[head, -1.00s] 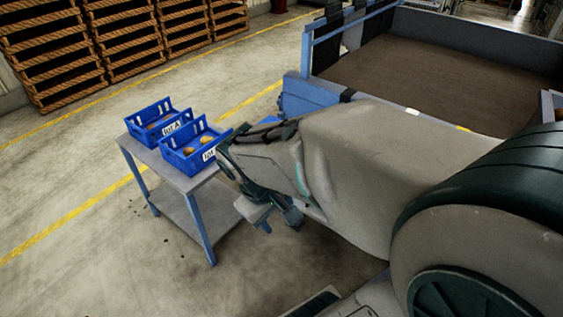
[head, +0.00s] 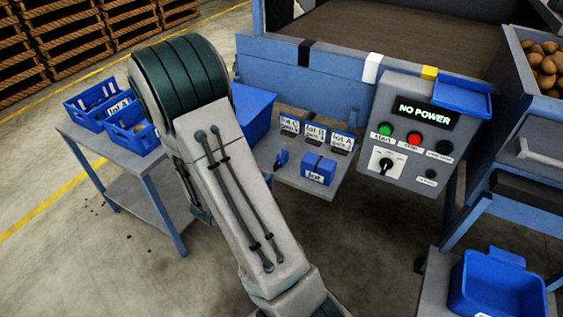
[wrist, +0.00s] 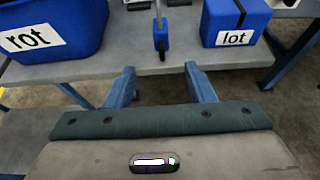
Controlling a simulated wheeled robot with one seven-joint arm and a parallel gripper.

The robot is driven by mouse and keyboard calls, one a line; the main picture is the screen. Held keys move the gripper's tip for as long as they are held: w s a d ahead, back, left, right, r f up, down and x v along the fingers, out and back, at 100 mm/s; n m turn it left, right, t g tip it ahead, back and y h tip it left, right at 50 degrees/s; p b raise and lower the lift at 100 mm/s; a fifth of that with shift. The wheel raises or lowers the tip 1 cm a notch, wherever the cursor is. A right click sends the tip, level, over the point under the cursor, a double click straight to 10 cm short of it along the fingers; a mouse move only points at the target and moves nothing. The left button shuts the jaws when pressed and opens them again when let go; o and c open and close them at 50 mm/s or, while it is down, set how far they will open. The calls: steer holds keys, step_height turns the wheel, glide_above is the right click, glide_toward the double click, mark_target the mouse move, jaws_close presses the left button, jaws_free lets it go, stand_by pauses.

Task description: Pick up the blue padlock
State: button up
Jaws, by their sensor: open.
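The blue padlock (wrist: 161,38) is at the front edge of a grey shelf in the wrist view, with a thin grey shackle above its dark-sided body. It is small in the head view (head: 281,158), just right of my arm. My gripper (wrist: 161,84) is open and empty. Its two blue fingers point at the shelf, with the padlock ahead and roughly midway between them, apart from both. In the head view my own arm hides the gripper.
A blue bin marked "rot" (wrist: 45,32) stands left of the padlock, and a blue box marked "lot" (wrist: 235,24) stands right. Lot cards (head: 315,134) stand behind. A control panel (head: 410,140) reads "NO POWER". A side table (head: 152,172) holds blue crates.

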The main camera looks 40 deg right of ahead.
mark_target(280, 166)
steer(key=b+x, duration=0.1)
steer(key=x, duration=1.2)
steer(key=shift+d+r, duration=0.1)
steer(key=shift+d, duration=0.2)
steer(key=shift+r, duration=0.1)
steer(key=c, duration=1.1)
